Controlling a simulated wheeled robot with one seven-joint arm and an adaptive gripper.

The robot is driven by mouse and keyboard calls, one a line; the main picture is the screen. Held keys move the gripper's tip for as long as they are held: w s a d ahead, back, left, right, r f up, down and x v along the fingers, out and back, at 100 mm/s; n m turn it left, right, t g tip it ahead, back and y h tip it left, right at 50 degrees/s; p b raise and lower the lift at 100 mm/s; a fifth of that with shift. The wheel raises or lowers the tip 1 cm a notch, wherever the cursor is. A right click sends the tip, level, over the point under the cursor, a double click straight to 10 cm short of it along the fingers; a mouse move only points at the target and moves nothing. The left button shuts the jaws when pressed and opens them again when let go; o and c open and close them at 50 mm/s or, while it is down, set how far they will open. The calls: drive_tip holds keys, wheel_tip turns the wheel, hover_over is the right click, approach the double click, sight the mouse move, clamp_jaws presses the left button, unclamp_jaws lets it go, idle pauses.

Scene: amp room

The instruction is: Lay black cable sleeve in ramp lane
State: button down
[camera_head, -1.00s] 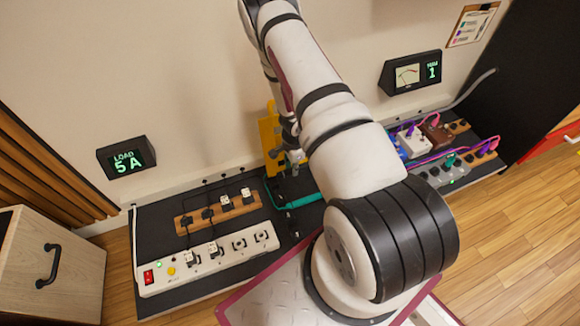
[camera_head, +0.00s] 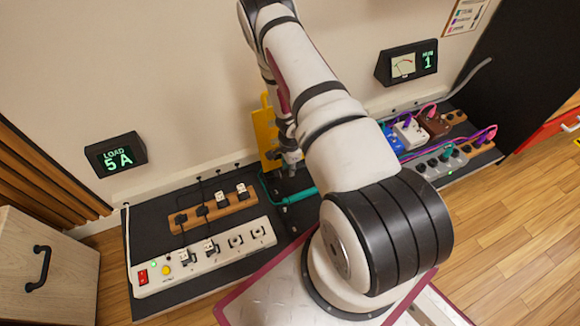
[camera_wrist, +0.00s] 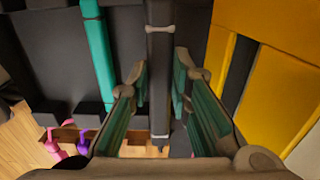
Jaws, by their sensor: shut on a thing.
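The black cable sleeve (camera_wrist: 160,95), with a pale band near each end, runs lengthwise between the teal-padded fingers of my gripper (camera_wrist: 160,68) in the wrist view. My gripper is shut on it. In the head view my gripper (camera_head: 292,158) is low at the back wall, partly hidden by my arm, and the sleeve is hard to make out there. A yellow ramp (camera_head: 264,132) stands upright against the wall beside my gripper. In the wrist view the ramp (camera_wrist: 285,90) is at the right, apart from the sleeve, with a dark lane (camera_wrist: 237,75) along it.
A teal sleeve (camera_head: 297,197) lies beside my gripper; it also shows in the wrist view (camera_wrist: 97,55). A white power strip (camera_head: 205,255) and a wooden strip with plugs (camera_head: 215,207) are at left. Coloured boxes with cables (camera_head: 410,132) are at right.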

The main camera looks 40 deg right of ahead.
drive_tip(key=shift+f+b, duration=2.35)
drive_tip(key=shift+f, duration=0.55)
drive_tip(key=c, duration=1.4)
unclamp_jaws()
wheel_tip(320, 180, up, 12)
drive_tip(key=shift+w+r, duration=0.1)
